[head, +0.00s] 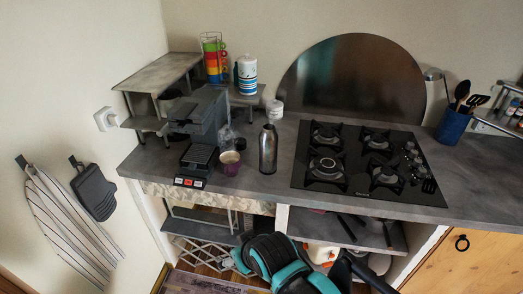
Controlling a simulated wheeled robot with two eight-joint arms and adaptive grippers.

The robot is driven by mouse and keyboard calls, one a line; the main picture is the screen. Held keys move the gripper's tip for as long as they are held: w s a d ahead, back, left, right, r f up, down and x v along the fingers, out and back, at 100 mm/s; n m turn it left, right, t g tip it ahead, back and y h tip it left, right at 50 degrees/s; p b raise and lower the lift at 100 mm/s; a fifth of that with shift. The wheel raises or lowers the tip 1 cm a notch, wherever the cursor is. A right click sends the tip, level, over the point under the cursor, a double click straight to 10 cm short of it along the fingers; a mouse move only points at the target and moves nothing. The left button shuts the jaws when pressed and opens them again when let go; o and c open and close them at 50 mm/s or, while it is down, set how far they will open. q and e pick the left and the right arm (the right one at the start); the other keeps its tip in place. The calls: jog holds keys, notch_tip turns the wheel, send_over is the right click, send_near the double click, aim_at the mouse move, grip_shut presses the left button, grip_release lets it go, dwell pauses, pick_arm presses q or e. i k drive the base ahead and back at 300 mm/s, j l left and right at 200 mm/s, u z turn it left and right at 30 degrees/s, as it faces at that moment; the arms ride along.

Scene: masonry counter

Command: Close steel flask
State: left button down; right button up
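The steel flask (268,153) stands upright on the grey counter, left of the gas hob and right of the coffee machine. Its body is shiny and its top end looks dark. The picture is too small to tell whether a lid sits on it, and I cannot make out a separate lid. Neither of my grippers can be made out in the head view, and nothing touches the flask.
The gas hob (340,190) lies to the right. Counter (262,195) in front of the flask is clear.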

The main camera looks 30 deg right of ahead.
aim_at(268, 139)
jog(key=z, duration=1.2)
